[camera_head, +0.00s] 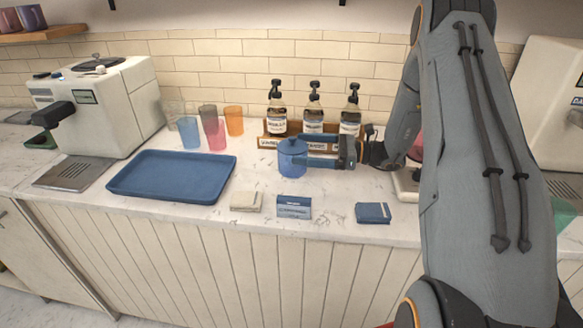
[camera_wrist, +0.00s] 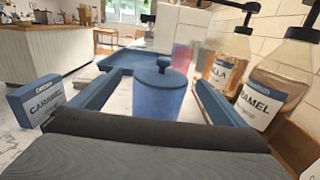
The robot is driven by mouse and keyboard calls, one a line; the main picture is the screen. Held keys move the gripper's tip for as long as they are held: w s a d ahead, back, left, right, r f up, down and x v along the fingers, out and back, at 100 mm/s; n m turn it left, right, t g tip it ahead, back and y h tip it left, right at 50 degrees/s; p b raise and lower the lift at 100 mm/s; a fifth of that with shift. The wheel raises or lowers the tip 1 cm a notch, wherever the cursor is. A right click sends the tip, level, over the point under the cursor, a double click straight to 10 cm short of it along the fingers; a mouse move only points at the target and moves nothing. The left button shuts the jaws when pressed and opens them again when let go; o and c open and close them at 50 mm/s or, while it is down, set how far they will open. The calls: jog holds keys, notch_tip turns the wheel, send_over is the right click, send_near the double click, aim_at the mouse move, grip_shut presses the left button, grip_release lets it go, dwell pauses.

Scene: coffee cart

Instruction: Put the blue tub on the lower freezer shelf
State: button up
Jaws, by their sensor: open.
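The blue tub (camera_head: 291,160) is a round, lidded container with a knob on top. It stands upright on the marble counter, in front of the syrup bottles. It also shows in the wrist view (camera_wrist: 159,100), between the two fingers. My gripper (camera_head: 308,154) reaches in from the right at tub height. Its fingers are open, with one on each side of the tub; in the wrist view (camera_wrist: 150,88) a gap shows on the left, and contact on the right cannot be told. No freezer or freezer shelf shows in either view.
Several syrup bottles (camera_head: 313,108) stand in a wooden rack close behind the tub. Small boxes (camera_head: 294,207) lie along the counter's front edge. A blue tray (camera_head: 172,176), several coloured cups (camera_head: 234,121) and a white coffee machine (camera_head: 105,105) are to the left.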

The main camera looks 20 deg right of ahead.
aim_at(280, 144)
jog(key=shift+p+x, duration=0.5)
jog(key=shift+x, duration=0.95)
jog(key=shift+w+a+p, duration=0.25)
jog(key=shift+a+p, duration=0.25)
jog(key=shift+a, duration=0.05)
jog(key=p+x, duration=0.1)
jog(key=x, duration=0.2)
jog(key=shift+a+r+p, duration=0.15)
jog(key=shift+r+p, duration=0.05)
jog(key=shift+p, duration=0.2)
jog(key=shift+w+a+f, duration=0.1)
jog(key=shift+w+a, duration=0.1)
jog(key=shift+a, duration=0.05)
jog(key=c, duration=2.1)
